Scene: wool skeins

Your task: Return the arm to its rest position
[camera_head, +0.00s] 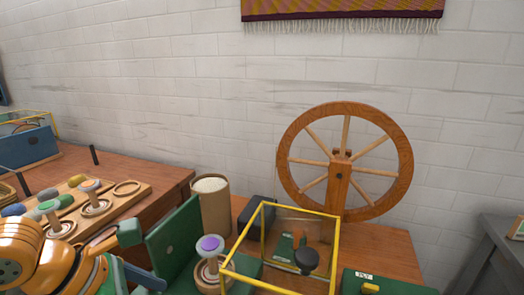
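My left arm comes in at the lower left with orange links. Its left gripper (140,256) is low in the picture, in front of the green upright panel (172,245). Two finger-like parts stand apart, one grey-green and one dark blue, with nothing visible between them. The gripper is to the right of the wooden board (135,197) and left of the spool with a purple top (207,265). Whether it touches the green panel I cannot tell. My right arm and gripper are not in view.
The board holds several coloured skeins or spools (89,187). A yellow-framed clear box (335,255), a tan cylinder (214,212), a dark box (259,212) and a wooden spinning wheel (407,165) stand to the right. A blue box (28,147) sits far left. A white wall closes the back.

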